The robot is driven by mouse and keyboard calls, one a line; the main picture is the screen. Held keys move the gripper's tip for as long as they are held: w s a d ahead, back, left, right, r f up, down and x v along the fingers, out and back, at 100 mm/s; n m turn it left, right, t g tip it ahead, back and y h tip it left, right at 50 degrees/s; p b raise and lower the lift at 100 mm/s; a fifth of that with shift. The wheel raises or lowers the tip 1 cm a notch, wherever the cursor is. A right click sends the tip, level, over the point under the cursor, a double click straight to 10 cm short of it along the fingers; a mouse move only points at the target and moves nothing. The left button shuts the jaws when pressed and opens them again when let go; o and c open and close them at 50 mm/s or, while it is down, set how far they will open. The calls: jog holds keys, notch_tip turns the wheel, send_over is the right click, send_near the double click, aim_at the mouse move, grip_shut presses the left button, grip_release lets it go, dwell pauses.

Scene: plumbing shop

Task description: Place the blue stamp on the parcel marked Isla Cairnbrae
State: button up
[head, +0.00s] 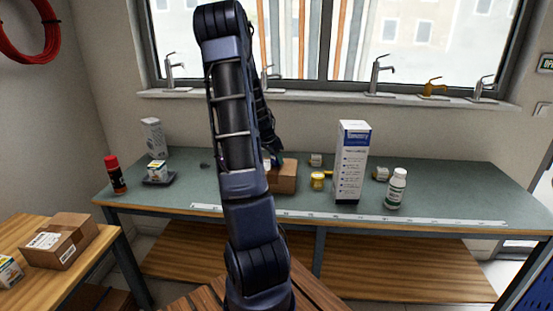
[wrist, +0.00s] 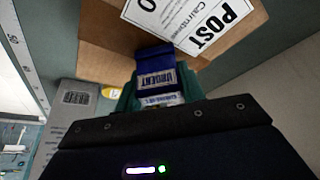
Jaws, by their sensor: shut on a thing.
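The blue stamp (wrist: 154,66), with an "URGENT" label on its side, is held between the teal fingers of my gripper (wrist: 158,92). A brown parcel (wrist: 105,32) lies beyond it in the wrist view. Its white label (wrist: 190,22) reads "POST" and part of "Cairnbrae"; the rest of the name is cut off. The stamp overlaps the parcel's near part in this view; I cannot tell whether it touches. In the head view the parcel (head: 287,178) sits on the green bench, partly hidden by my arm. The stamp is mostly hidden there.
The green bench (head: 440,208) holds a tall white-blue box (head: 351,165), a white bottle (head: 396,189) and a yellow item (head: 317,181) right of the parcel. A red-black can (head: 115,174) stands left. Another parcel (head: 60,241) lies on the wooden table (head: 105,245).

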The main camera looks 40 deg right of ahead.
jog(key=shift+f, duration=0.1)
jog(key=o, duration=1)
jog(key=shift+c, duration=0.2)
jog(key=v, duration=1.2)
jog(key=s+a+r+n+t+y, duration=0.1)
jog(key=a+r+n, duration=0.15)
jog(key=a, duration=0.35)
jog(key=s+a+r+n+t+y, duration=0.1)
jog(key=s+a+r+n, duration=0.15)
jog(key=a, duration=0.45)
jog(key=s+a+r+n+t+y, duration=0.1)
jog(key=s+a+r+n, duration=0.2)
jog(key=s+a+n, duration=0.3)
jog(key=s+a+r+n+t+y, duration=0.1)
jog(key=s+a+r+n, duration=0.2)
jog(key=s+a+n, duration=0.4)
jog(key=shift+s+a+t, duration=0.3)
jog(key=shift+s+a, duration=2.2)
jog(key=shift+a, duration=3.4)
